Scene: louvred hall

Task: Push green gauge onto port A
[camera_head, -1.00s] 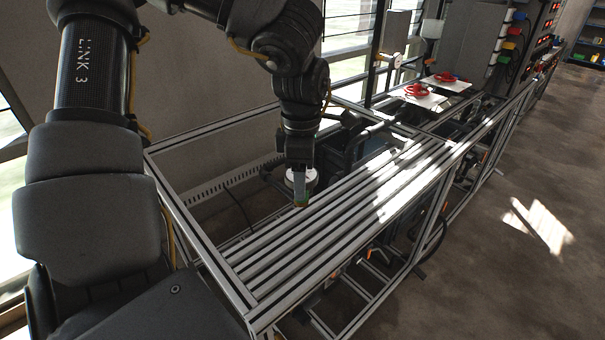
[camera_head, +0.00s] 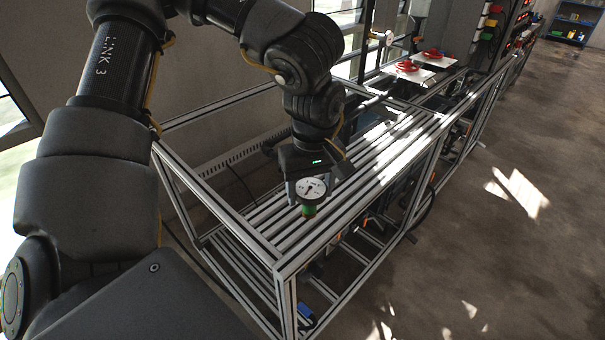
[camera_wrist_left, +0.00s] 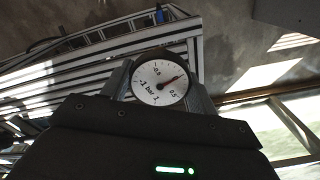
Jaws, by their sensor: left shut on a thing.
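The green gauge (camera_head: 311,189) has a round white dial and a green lower part (camera_head: 309,210). My left gripper (camera_head: 311,186) is shut on it and holds it above the slatted aluminium bench (camera_head: 265,228). In the left wrist view the dial (camera_wrist_left: 159,82) faces the camera between the two fingers (camera_wrist_left: 158,85), with a red needle and the marking "bar". The green part is hidden there. I cannot make out port A in either view. My right gripper is not in view.
Two white plates with red handwheels (camera_head: 407,67) (camera_head: 432,54) stand farther along the bench. Upright frame posts and a panel with coloured connectors (camera_head: 490,22) are behind them. The floor on the right (camera_head: 500,150) is clear.

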